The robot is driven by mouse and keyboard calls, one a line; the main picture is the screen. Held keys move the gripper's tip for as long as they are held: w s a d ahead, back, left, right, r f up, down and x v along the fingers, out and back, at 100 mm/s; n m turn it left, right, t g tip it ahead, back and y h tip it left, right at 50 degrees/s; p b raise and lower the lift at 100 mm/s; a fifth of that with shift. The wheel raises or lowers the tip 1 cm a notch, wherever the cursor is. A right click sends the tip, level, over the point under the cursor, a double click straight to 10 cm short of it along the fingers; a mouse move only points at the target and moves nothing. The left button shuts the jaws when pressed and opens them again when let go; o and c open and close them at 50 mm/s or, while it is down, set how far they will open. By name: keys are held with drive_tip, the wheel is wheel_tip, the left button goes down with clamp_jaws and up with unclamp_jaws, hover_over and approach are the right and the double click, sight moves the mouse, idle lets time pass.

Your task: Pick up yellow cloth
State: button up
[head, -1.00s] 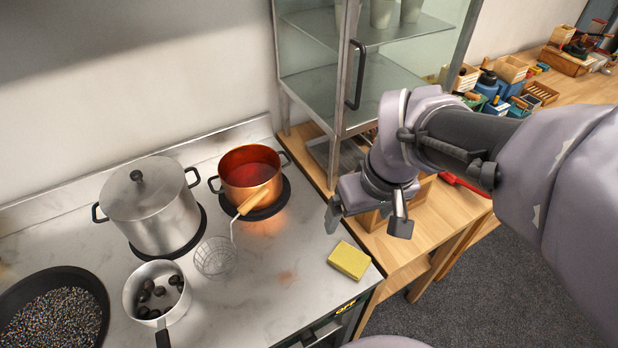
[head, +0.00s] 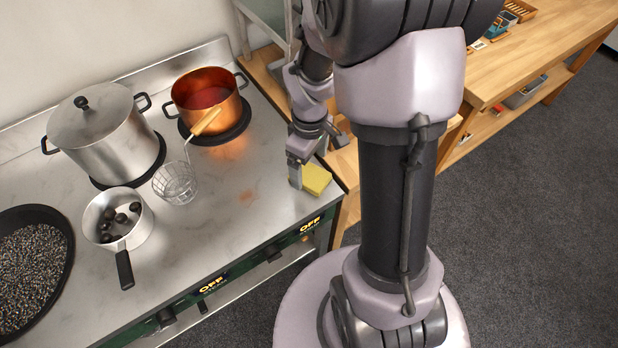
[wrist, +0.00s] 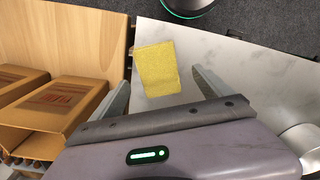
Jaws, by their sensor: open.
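The yellow cloth (head: 316,179) is a flat folded block at the right end of the stove's metal top. In the head view my gripper (head: 303,180) is beside its left part and hides some of it. In the wrist view the cloth (wrist: 157,68) lies ahead of my open gripper (wrist: 160,88), between the lines of the two fingers. The fingers are apart with nothing between them, and I see no contact with the cloth.
A copper pot (head: 206,105), a large lidded pot (head: 103,137), a wire skimmer (head: 176,183), a saucepan of chestnuts (head: 117,217) and a dark pan (head: 62,270) stand left on the stove. Cardboard boxes (wrist: 62,100) sit on the wooden table (wrist: 95,45) beside it.

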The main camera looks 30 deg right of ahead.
sight(309, 174)
drive_tip(key=f, duration=0.1)
drive_tip(key=f+b, duration=0.1)
drive_tip(key=f, duration=0.2)
drive_tip(key=shift+w+f+b, duration=0.1)
drive_tip(key=shift+w+b, duration=0.15)
drive_tip(key=shift+b, duration=0.1)
drive_tip(key=shift+s, duration=0.1)
drive_tip(key=shift+c, duration=0.9)
drive_tip(key=c, duration=1.4)
drive_tip(key=shift+r+p, duration=0.45)
drive_tip(key=shift+r, duration=0.25)
wheel_tip(309, 174, up, 3)
drive_tip(key=shift+f+p, duration=0.15)
drive_tip(key=shift+p, duration=0.7)
drive_tip(key=s+a+r+b, duration=0.1)
drive_tip(key=s+a+b, duration=0.7)
drive_tip(key=s, duration=0.5)
drive_tip(key=shift+s+a, duration=0.15)
drive_tip(key=shift+a, duration=0.25)
